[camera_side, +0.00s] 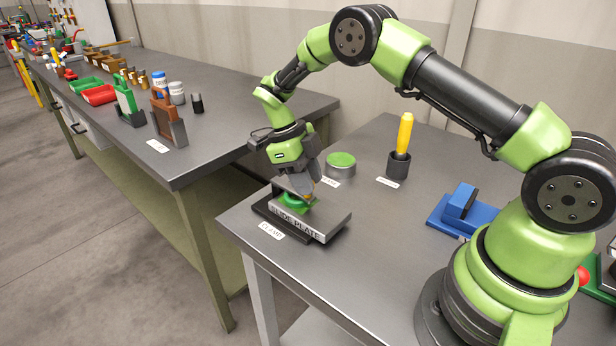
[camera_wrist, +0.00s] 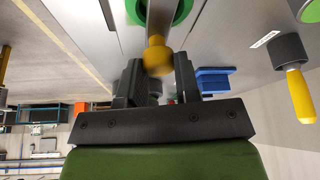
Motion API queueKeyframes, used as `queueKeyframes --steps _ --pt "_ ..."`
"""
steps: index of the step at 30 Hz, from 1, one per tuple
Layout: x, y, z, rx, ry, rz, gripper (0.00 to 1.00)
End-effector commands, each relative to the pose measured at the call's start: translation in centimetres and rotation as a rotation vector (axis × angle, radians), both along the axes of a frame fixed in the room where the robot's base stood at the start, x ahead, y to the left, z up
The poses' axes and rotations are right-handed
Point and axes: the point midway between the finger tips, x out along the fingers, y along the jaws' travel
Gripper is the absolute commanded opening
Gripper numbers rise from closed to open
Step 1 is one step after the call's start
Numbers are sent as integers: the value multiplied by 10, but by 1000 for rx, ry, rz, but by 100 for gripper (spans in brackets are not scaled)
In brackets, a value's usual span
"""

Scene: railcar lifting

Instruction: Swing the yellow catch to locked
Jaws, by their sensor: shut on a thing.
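The yellow catch shows in the wrist view as a round yellow knob (camera_wrist: 157,54) at the end of a short bar, below a green round part (camera_wrist: 182,10). My gripper (camera_wrist: 157,66) has one dark finger on each side of the knob and is shut on it. In the side view my gripper (camera_side: 303,191) points down over the grey slide plate (camera_side: 327,216), close to its green round part (camera_side: 292,204). The gripper hides most of the catch there, and I cannot tell its angle from that view.
Behind the plate stand a green-topped round tin (camera_side: 341,166) and a dark cup (camera_side: 398,166) with a yellow-handled tool (camera_side: 404,133). A blue block (camera_side: 463,210) lies to the right. A second bench (camera_side: 230,105) with several tools stands left, across a gap.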

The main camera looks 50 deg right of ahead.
Motion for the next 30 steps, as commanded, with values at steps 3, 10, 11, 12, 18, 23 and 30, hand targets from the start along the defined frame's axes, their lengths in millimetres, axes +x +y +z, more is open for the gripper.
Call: queueKeyframes --steps 3,10,11,12,18,23,30 --pt "2 2 -1 6 -8 3 0" --pt "2 2 -1 6 -7 3 53" --pt "1 2 -1 6 -7 3 56" --pt "1 2 0 5 -6 3 56" --pt "1 1 0 4 -4 1 56" --pt "5 2 8 2 -6 3 56" --pt "21 7 49 4 -11 0 56"
